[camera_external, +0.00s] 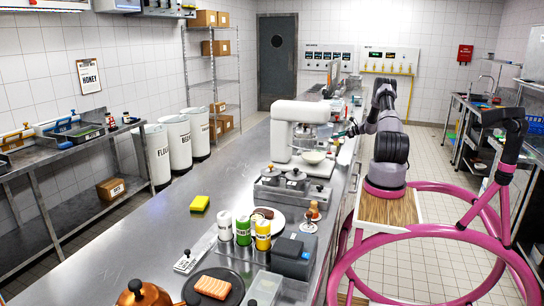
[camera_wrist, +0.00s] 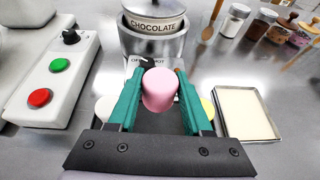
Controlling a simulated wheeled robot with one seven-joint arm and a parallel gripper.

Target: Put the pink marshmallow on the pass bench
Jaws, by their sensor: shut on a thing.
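The pink marshmallow (camera_wrist: 159,88) is between the green fingers of my gripper (camera_wrist: 158,84) in the wrist view. The fingers are shut on it from both sides. It is in front of the chocolate pot, above a steel surface. In the external view my gripper (camera_external: 351,129) is small, beside the white mixer, and the marshmallow cannot be made out. A long steel bench (camera_external: 150,262) runs through the external view. No label shows which surface is the pass bench.
The pot marked CHOCOLATE (camera_wrist: 157,30) stands straight ahead. A shallow tray with a pale filling (camera_wrist: 279,134) is at right. A box with green and red buttons (camera_wrist: 60,60) is at left. White and yellow things show partly behind the fingers. The mixer (camera_external: 298,125) stands on the bench.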

